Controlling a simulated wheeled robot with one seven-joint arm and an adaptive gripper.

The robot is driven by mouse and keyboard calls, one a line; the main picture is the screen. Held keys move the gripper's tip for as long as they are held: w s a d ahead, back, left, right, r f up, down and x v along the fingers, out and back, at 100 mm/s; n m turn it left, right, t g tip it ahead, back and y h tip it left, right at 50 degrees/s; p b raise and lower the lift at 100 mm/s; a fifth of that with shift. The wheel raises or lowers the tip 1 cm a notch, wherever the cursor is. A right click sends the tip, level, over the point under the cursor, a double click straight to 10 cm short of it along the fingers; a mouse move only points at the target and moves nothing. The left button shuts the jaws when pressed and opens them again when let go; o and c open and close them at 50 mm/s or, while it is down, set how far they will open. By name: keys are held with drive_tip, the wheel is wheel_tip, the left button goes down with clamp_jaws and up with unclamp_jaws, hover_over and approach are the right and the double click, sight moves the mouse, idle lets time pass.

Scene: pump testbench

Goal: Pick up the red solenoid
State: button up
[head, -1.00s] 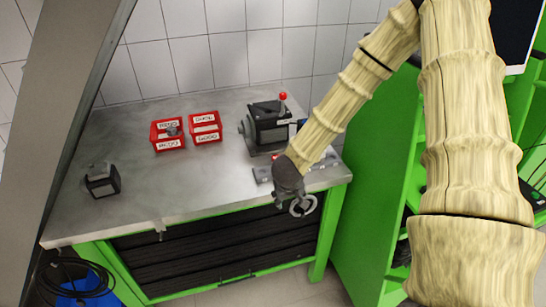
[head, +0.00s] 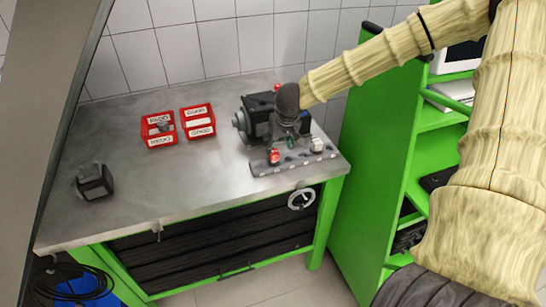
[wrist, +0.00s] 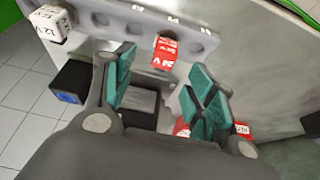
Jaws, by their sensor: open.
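The red solenoid (head: 274,156) stands in the left part of the grey holed rack (head: 262,170) at the front right of the bench. In the wrist view the red solenoid (wrist: 165,50), with white lettering, sits beyond the fingertips, between the two teal-padded fingers in the picture. My gripper (head: 290,143) is open and empty above the rack, behind and slightly right of the red solenoid. It also shows open in the wrist view (wrist: 163,85). The solenoid's lower end is hidden in the rack.
A white solenoid (head: 317,145) stands in the rack's right part. A dark pump unit (head: 255,118) is close behind my gripper. Red bins (head: 198,121) stand further left, and a small black device (head: 95,181) at the far left. The middle of the bench is clear.

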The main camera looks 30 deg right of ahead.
sight(274, 152)
drive_tip(key=shift+x, duration=1.4)
drive_tip(key=shift+a+f, duration=0.1)
drive_tip(key=shift+w+a+p+x, duration=0.1)
drive_tip(key=shift+p+x, duration=0.3)
drive_tip(key=shift+x, duration=0.85)
drive_tip(key=shift+w+a+p+x, duration=0.1)
drive_tip(key=shift+p+x, duration=0.25)
drive_tip(key=shift+x, duration=0.9)
drive_tip(key=c, duration=0.9)
